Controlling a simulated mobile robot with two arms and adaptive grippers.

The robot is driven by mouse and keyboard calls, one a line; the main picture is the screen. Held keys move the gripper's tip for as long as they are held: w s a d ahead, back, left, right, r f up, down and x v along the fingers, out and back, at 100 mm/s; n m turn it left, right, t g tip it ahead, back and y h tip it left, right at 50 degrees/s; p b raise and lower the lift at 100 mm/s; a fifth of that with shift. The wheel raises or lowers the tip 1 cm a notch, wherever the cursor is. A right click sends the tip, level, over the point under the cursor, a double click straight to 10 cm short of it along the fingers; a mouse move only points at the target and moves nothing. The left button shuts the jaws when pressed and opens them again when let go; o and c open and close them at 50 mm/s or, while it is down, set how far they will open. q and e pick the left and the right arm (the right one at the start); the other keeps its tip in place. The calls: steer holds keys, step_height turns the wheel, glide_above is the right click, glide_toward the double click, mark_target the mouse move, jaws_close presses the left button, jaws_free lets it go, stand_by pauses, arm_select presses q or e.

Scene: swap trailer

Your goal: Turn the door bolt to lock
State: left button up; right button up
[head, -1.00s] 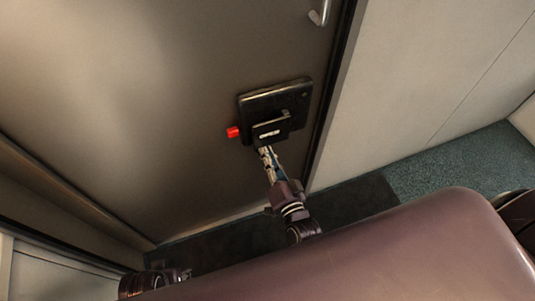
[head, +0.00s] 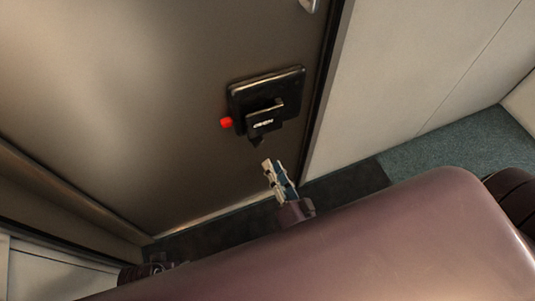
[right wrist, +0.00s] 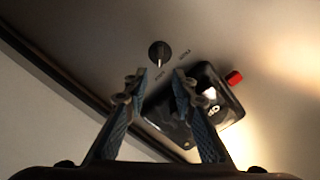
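In the head view a dark knob-like piece (head: 257,141) shows just under the black lock box (head: 265,98). My right gripper (head: 270,167) is below it, apart from the door. In the right wrist view its fingers (right wrist: 159,78) are spread with nothing between them, and the knob lies beyond the gap.
The lock box (right wrist: 210,105) has a handle on its front and a red button (head: 226,123) at its side, close to my right finger in the wrist view. A metal door handle (head: 310,4) is above. A pale wall (head: 430,70) stands to the right.

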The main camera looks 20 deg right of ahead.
steer(key=shift+s, duration=1.25)
